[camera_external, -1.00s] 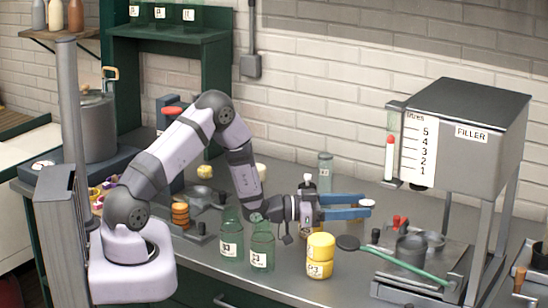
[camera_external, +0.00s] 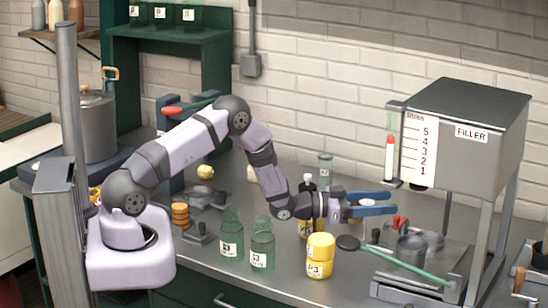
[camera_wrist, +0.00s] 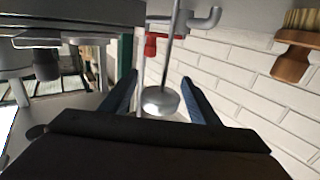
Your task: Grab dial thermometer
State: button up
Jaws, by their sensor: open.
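In the wrist view a round metal disc on a thin stem (camera_wrist: 161,101) shows between my two blue fingers; it may be the dial thermometer, but I cannot confirm a dial face. I cannot tell its distance from the fingers or whether they touch it. My gripper (camera_external: 386,202) is open and level above the counter, pointing right toward the filler. Its fingers also show in the wrist view (camera_wrist: 160,82), spread apart. I cannot pick out the thermometer for certain in the external view.
The filler (camera_external: 462,135) stands right of my gripper, with a burner-like fixture (camera_external: 412,250) below it. A yellow jar (camera_external: 320,256), green bottles (camera_external: 262,244) and a dark bottle (camera_external: 307,215) stand near my wrist. A brush (camera_wrist: 296,45) shows at the wrist view's upper right.

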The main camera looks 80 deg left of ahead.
jog(key=c, duration=1.1)
jog(key=shift+r, duration=0.2)
jog(key=shift+r+b, duration=1.4)
jog(key=shift+r, duration=3.45)
